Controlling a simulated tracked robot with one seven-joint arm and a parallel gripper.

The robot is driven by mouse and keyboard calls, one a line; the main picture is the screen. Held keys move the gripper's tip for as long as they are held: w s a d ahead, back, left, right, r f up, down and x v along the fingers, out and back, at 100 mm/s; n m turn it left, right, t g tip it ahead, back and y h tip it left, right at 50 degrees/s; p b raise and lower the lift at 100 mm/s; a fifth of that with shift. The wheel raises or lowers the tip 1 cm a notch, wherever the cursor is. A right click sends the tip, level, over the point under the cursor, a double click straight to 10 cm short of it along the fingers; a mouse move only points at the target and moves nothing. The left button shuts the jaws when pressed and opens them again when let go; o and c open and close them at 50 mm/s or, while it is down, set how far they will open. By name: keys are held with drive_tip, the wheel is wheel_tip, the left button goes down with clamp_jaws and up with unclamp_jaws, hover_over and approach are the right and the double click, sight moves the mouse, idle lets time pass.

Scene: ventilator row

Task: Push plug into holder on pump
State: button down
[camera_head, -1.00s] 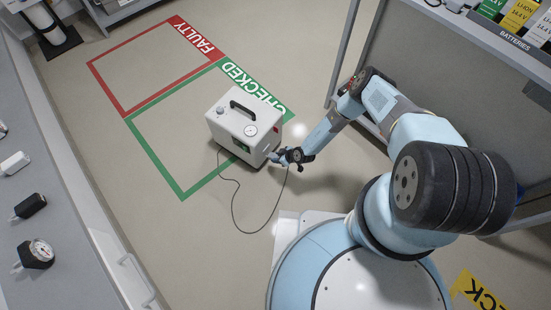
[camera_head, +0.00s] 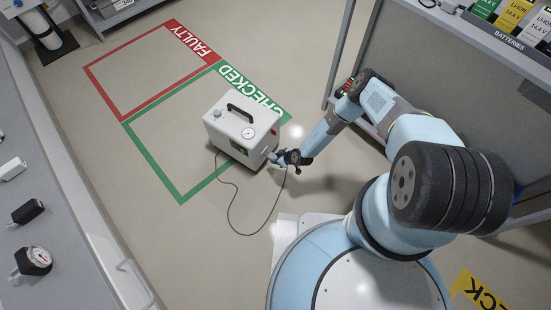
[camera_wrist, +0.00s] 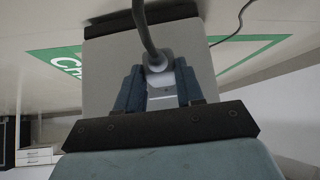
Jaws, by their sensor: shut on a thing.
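My gripper (camera_head: 276,157) is at the pump's lower right side. In the wrist view my gripper (camera_wrist: 160,90) is shut on a pale grey plug (camera_wrist: 160,78). A dark cord (camera_wrist: 143,28) runs from the plug across the pump's wall (camera_wrist: 105,75). The plug is very close to that wall. The holder is hidden behind the plug and fingers, so I cannot tell how far in the plug sits.
The cord (camera_head: 232,205) loops on the floor left of my gripper. The red FAULTY outline (camera_head: 140,65) is empty.

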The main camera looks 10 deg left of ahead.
drive_tip(key=shift+w+a, duration=0.3)
drive_tip(key=shift+a, duration=0.3)
drive_tip(key=shift+w+a, duration=0.25)
drive_tip(key=shift+a, duration=0.3)
idle(1.0)
drive_tip(key=c, duration=0.6)
unclamp_jaws()
drive_tip(key=shift+d, duration=0.1)
drive_tip(key=v, duration=1.3)
drive_tip(key=shift+s+d+r, duration=0.1)
drive_tip(key=shift+d+r, duration=0.05)
drive_tip(key=shift+r, duration=0.15)
